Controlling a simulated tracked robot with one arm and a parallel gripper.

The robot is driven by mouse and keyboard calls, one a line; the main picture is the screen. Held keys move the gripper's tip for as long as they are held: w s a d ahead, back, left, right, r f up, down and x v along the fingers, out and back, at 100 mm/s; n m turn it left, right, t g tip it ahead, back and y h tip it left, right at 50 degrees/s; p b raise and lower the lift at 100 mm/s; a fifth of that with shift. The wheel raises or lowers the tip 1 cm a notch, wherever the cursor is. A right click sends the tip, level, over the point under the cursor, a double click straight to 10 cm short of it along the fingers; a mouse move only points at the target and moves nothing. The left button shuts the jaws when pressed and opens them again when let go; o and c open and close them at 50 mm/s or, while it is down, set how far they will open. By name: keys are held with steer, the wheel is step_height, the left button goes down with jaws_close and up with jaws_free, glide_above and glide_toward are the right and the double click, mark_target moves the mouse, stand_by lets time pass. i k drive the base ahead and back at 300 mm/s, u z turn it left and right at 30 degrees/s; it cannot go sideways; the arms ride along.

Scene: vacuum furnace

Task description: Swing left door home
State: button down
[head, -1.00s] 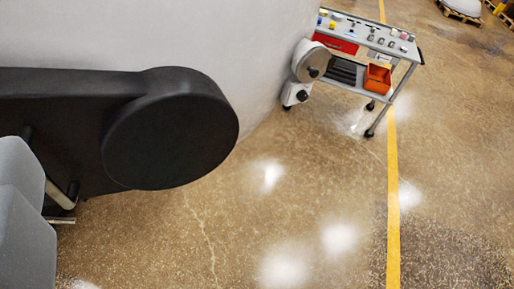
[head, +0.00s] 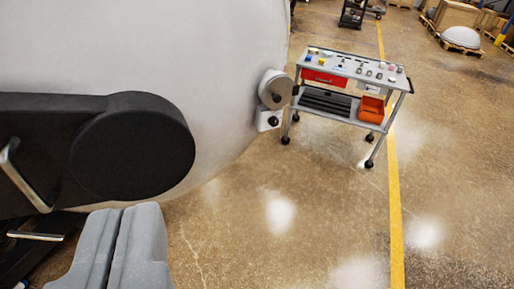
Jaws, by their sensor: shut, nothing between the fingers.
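A large pale grey curved shell (head: 220,60) fills the upper left; I cannot tell whether it is the left door or the furnace body. In front of it a thick black arm (head: 45,112) with a round end (head: 132,155) reaches in from the left edge, probably part of the door's hinge. A bent metal handle bar (head: 22,178) is on its lower left, and a second bar (head: 35,236) sits lower. My gripper (head: 124,214) is at the bottom left, its two grey fingers together and empty. It is below the black round end and right of the bars, apparently touching neither.
A wheeled grey cart (head: 352,90) with small parts, a red drawer and an orange bin (head: 371,109) stands right of the shell. A round grey fitting (head: 275,90) is at the shell's edge. A yellow line (head: 394,215) crosses open floor. Pallets (head: 458,42) are far right.

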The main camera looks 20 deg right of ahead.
mark_target(115, 104)
steer(key=z, duration=0.1)
steer(key=i, duration=1)
